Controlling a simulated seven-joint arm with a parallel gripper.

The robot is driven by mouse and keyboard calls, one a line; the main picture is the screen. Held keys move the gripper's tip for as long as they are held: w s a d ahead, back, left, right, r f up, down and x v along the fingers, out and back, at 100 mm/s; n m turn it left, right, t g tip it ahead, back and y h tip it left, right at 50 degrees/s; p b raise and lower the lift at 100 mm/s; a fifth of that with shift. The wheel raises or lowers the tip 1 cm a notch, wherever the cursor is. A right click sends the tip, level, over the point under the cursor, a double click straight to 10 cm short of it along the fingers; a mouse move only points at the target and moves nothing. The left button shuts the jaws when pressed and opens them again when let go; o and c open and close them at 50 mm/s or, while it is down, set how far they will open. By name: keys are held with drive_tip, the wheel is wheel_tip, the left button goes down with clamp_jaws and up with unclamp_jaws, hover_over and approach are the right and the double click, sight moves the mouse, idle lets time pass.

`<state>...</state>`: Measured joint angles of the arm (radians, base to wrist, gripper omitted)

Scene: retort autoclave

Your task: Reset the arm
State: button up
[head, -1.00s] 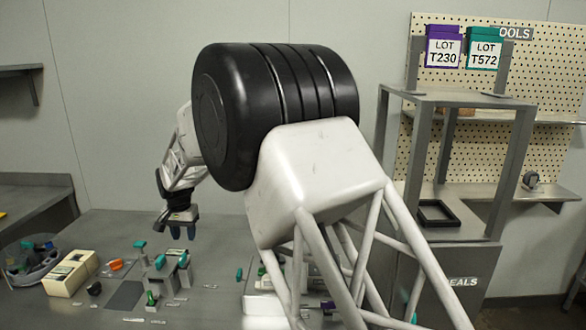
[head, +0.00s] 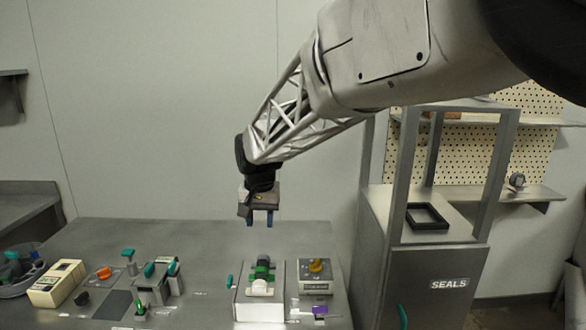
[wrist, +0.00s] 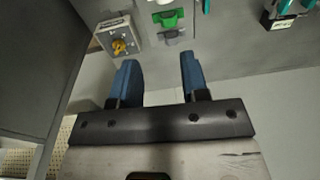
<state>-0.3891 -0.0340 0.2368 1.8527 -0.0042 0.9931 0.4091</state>
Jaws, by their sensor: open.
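My gripper (head: 263,219) hangs pointing down above the back part of the grey bench (head: 200,240) in the head view. Its two blue fingers are apart with nothing between them. The wrist view also shows my gripper (wrist: 157,75) open and empty. My arm reaches in from the upper right of the head view. The fingers are well clear of the things on the bench.
A white block with green and white parts (head: 260,305) and a grey box with a yellow knob (head: 315,276) stand below my gripper. A cream box (head: 57,284) and teal-handled fixtures (head: 160,280) are at left. The SEALS cabinet (head: 440,282) stands at right.

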drive_tip(key=s+d+r+t, duration=0.1)
drive_tip(key=s+d+r, duration=0.1)
drive_tip(key=s+d, duration=2.15)
drive_tip(key=s+d+f, duration=0.3)
drive_tip(key=s+f, duration=0.1)
drive_tip(key=s, duration=0.7)
drive_tip(key=shift+s+t+h, duration=0.2)
drive_tip(key=shift+t+h, duration=0.1)
drive_tip(key=shift+d, duration=0.1)
